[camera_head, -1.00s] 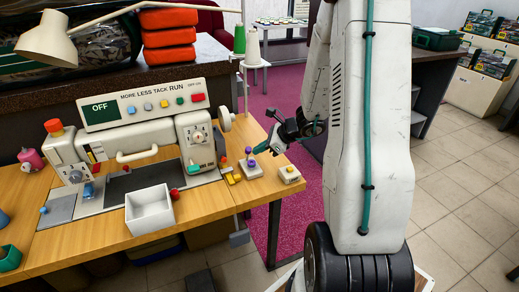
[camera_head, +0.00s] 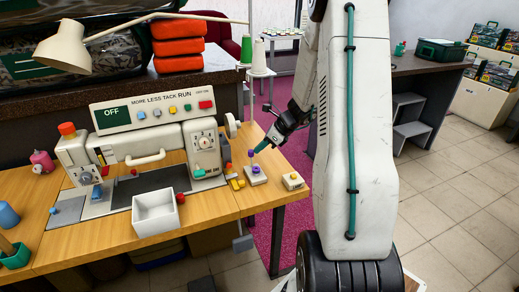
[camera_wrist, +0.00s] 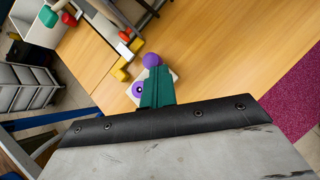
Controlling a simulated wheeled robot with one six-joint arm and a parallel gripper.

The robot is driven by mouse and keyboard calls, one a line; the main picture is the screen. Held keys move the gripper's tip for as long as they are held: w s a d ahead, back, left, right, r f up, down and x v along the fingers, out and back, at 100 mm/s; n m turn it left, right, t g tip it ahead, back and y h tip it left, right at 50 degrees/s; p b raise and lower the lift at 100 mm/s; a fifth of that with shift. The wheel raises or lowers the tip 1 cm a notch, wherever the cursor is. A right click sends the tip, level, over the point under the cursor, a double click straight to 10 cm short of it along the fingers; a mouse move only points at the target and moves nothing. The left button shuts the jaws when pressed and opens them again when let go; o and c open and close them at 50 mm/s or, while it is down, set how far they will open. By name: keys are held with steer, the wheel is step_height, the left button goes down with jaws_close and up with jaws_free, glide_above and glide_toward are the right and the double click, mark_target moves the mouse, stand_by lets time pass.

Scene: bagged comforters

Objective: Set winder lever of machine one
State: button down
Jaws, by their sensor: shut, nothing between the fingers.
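A small white block (camera_head: 255,178) with two purple parts, seemingly the winder, sits on the wooden table right of the sewing machine (camera_head: 150,150). One purple part is a raised ball knob (camera_head: 252,153); the other is a lower purple disc (camera_head: 256,169). My gripper (camera_head: 259,149), with teal fingers, is just right of the ball knob, above the block. In the wrist view, the shut, empty teal fingers (camera_wrist: 157,85) point at the block and cover part of it. The ball knob (camera_wrist: 151,60) shows just beyond the tips and the disc (camera_wrist: 138,89) left of them. I cannot tell whether they touch.
Yellow pieces (camera_head: 236,183) lie left of the block, and another white block with a yellow top (camera_head: 292,181) stands to its right. A white open box (camera_head: 158,213) is at the table front. Thread cones (camera_head: 259,58) stand behind. The machine's display (camera_head: 112,113) reads OFF.

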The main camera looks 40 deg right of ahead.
steer(key=shift+r, duration=0.1)
steer(key=shift+r, duration=0.7)
